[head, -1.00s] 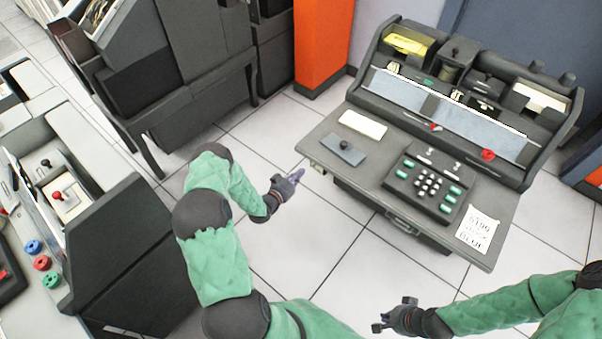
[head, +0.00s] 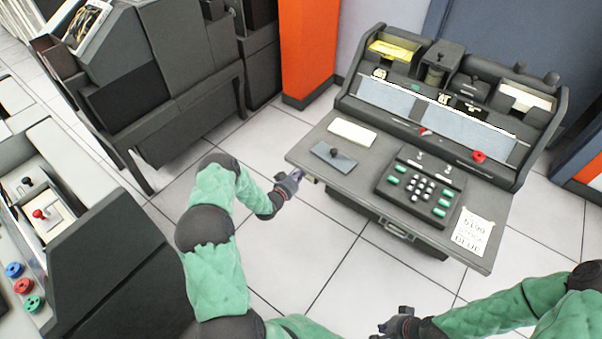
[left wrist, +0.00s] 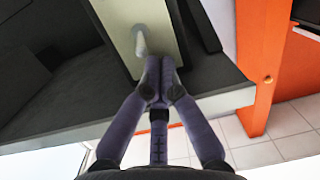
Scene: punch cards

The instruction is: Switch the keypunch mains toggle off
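The keypunch is the dark grey desk unit (head: 330,178) at the right of the head view. A pale plate with a light toggle lever (left wrist: 140,40) shows in the left wrist view, on a dark surface. My left gripper (head: 298,175) is at the desk's front left corner; in the left wrist view its fingertips (left wrist: 160,82) are together with nothing between them. They overlap the lever's lower end in that view; I cannot tell whether they touch it. My right gripper (head: 388,322) is low in front of the desk, fingers apart and empty.
The desk top holds a keyboard (head: 419,187), a grey plate with a black knob (head: 334,156) and a paper note (head: 472,232). An orange pillar (head: 307,45) stands behind. Another console (head: 95,245) is at the left. Tiled floor is free between them.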

